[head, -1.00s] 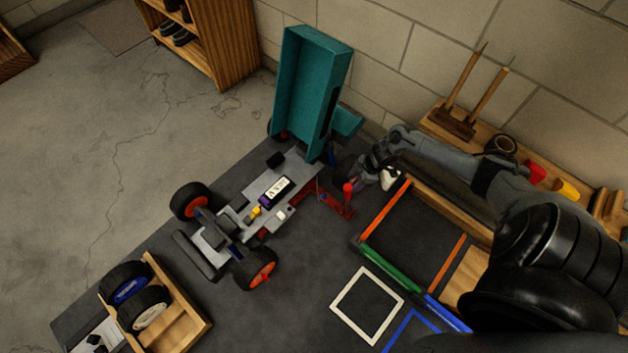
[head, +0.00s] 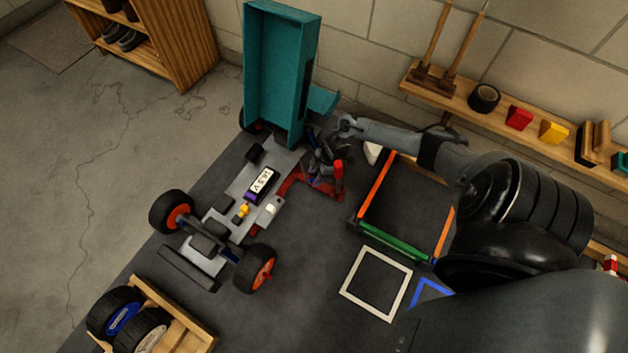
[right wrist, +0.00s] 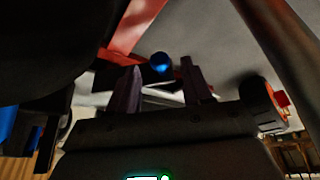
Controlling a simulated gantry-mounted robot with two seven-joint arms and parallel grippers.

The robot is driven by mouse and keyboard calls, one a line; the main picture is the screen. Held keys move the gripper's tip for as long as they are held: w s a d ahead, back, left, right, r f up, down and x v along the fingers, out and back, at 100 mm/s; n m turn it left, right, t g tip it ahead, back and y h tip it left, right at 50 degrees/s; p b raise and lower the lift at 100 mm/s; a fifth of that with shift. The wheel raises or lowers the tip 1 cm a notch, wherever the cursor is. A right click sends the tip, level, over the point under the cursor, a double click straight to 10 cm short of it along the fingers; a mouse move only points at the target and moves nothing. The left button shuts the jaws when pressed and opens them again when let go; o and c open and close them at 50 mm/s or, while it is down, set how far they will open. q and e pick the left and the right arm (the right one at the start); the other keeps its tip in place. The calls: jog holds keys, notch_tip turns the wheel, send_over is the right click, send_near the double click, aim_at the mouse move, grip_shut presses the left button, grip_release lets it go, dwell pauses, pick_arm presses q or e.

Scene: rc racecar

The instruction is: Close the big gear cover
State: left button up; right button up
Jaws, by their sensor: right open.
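The racecar's grey chassis (head: 235,205) lies on the dark table with its teal body shell (head: 280,70) tilted up and open at the rear. A flat red part (head: 316,189) sticks out from the chassis side, and an upright red piece (head: 338,172) stands by its end. I cannot tell which part is the big gear cover. My right gripper (head: 324,170) is open beside the chassis rear, close to the red parts. In the right wrist view, its two dark fingers (right wrist: 160,88) are apart, with a blue ball-like piece (right wrist: 160,63) and a red bar (right wrist: 132,30) beyond them. My left gripper is not in view.
A crate with two wheels (head: 187,335) stands at the front left. A tray with orange and green edges (head: 395,240) and a white square outline (head: 376,284) lie to the right. A wooden wall shelf (head: 480,108) holds tools. The table middle is fairly clear.

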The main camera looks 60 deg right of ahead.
jog(key=shift+f+b, duration=0.35)
jog(key=shift+f, duration=0.4)
jog(key=shift+w+a, duration=0.1)
jog(key=shift+c, duration=0.6)
grip_shut()
